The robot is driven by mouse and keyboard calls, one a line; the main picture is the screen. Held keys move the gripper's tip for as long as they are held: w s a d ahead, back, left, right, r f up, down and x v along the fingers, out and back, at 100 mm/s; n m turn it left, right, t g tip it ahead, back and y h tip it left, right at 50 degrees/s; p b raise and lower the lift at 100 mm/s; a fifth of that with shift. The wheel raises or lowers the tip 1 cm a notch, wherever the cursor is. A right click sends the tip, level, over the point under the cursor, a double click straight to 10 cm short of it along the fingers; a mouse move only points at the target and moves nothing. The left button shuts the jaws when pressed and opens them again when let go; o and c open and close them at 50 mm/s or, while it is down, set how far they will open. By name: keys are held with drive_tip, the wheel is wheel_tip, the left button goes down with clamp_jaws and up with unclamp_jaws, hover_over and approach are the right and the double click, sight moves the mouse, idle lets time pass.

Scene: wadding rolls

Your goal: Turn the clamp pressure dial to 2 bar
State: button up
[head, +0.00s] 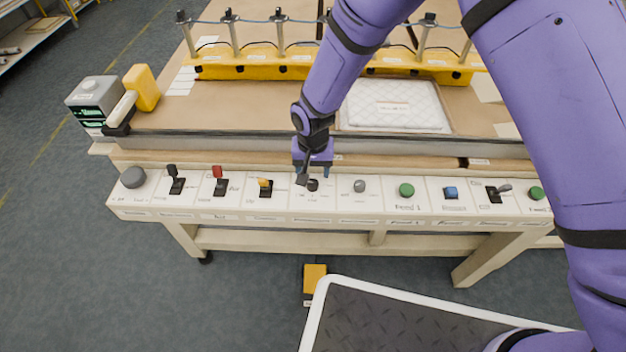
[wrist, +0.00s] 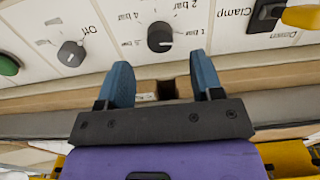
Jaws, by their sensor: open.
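The clamp pressure dial (wrist: 160,37) is a dark round knob on the white panel, with bar markings around it, upside down in the wrist view. I read 1 bar and 2 bar on its right side and 4 bar on its left. A pale pointer mark on it appears to face the 1 bar side. In the head view the dial (head: 313,185) is partly hidden by my gripper (head: 313,173). My gripper is open and empty; in the wrist view its blue fingers (wrist: 162,75) are apart, just short of the dial and not visibly touching it.
A grey knob marked Off (wrist: 71,53) sits beside the dial, and a yellow-handled Clamp switch (head: 265,186) on its other side. More switches and green buttons (head: 406,190) line the panel. A yellow rail (head: 240,72) and a quilted white pad (head: 395,105) lie behind.

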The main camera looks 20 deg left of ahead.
sight(313, 182)
drive_tip(key=shift+f, duration=2.5)
drive_tip(key=c, duration=0.9)
drive_tip(key=shift+n, duration=0.4)
drive_tip(key=n, duration=0.4)
drive_tip(key=shift+n, duration=2.5)
